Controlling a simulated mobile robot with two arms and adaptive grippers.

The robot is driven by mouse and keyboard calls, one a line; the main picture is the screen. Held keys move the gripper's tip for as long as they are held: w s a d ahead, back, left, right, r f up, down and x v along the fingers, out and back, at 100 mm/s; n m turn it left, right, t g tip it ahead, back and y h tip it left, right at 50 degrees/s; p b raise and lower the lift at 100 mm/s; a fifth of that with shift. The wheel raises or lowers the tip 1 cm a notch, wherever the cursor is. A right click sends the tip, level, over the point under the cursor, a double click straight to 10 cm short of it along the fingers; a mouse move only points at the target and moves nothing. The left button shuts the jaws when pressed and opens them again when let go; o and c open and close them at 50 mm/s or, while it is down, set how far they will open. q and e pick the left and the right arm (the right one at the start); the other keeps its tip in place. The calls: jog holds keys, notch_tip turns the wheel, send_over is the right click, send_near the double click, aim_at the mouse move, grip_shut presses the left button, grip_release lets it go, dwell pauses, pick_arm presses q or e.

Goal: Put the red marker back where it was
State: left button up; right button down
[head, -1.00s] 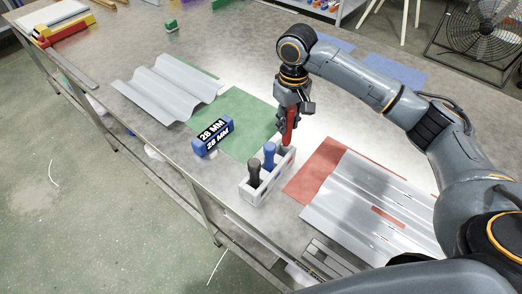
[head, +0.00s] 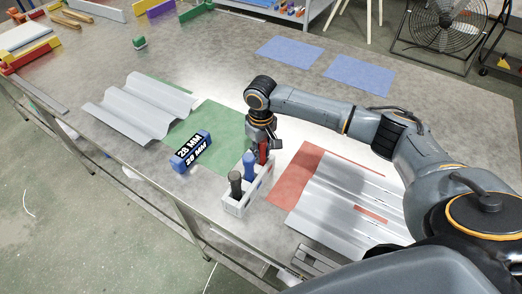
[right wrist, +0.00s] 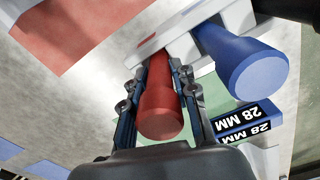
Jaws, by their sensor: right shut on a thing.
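The red marker (head: 263,153) is upright in my right gripper (head: 262,145), at the far end of the white marker holder (head: 236,209). In the right wrist view, the red marker (right wrist: 161,105) sits between both fingers of my right gripper (right wrist: 160,90), which is shut on it. The white holder (right wrist: 180,32) shows just beyond it; I cannot tell how deep the marker's lower end sits in its slot. A blue marker (head: 249,165) and a black marker (head: 235,184) stand in the holder's other places. The blue marker (right wrist: 238,62) is close beside my right gripper. My left gripper is not in view.
A blue 28 MM block (head: 191,151) stands left of the holder on a green mat (head: 212,122). A corrugated sheet (head: 140,108) lies further left. A red mat (head: 297,178) and a flatter ribbed sheet (head: 340,205) lie right. Blue mats (head: 290,54) lie behind.

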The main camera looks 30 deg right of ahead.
jog(key=c, duration=1)
grip_release()
jog(key=shift+f, duration=0.1)
jog(key=shift+c, duration=0.2)
notch_tip(320, 180, up, 12)
jog(key=shift+r+b, duration=0.15)
jog(key=shift+b, duration=0.6)
